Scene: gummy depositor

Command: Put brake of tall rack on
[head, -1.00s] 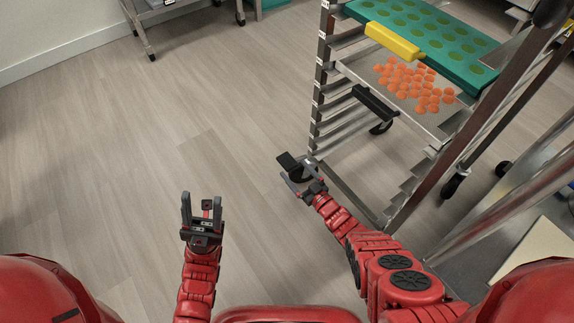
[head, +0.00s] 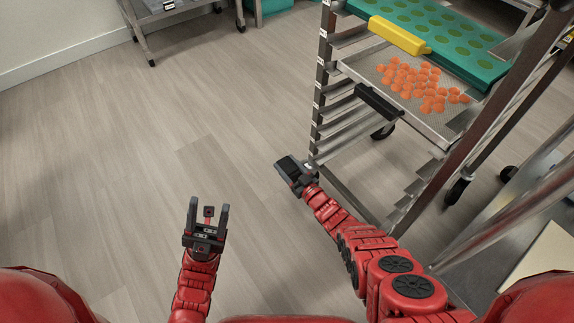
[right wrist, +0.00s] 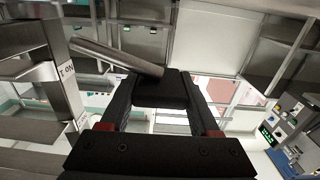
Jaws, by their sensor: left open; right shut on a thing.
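The tall rack (head: 322,70) stands at the upper right of the head view, a metal frame with slotted rails. My right gripper (head: 290,167) is low at the rack's near left corner. It is shut on a dark block (right wrist: 162,90) that shows between its fingers in the right wrist view, with a grey bar (right wrist: 115,58) meeting it. I cannot tell whether this block is the brake. A label ending in "ON" (right wrist: 67,72) is on the metal upright to the left. My left gripper (head: 207,226) is open and empty above the floor.
The rack holds a green mould tray (head: 478,72) with a yellow handle (head: 398,35), and a metal tray (head: 350,66) of orange gummies with a black handle (head: 377,101). A metal cart (head: 180,14) stands at the back left. The floor (head: 110,160) at left is clear.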

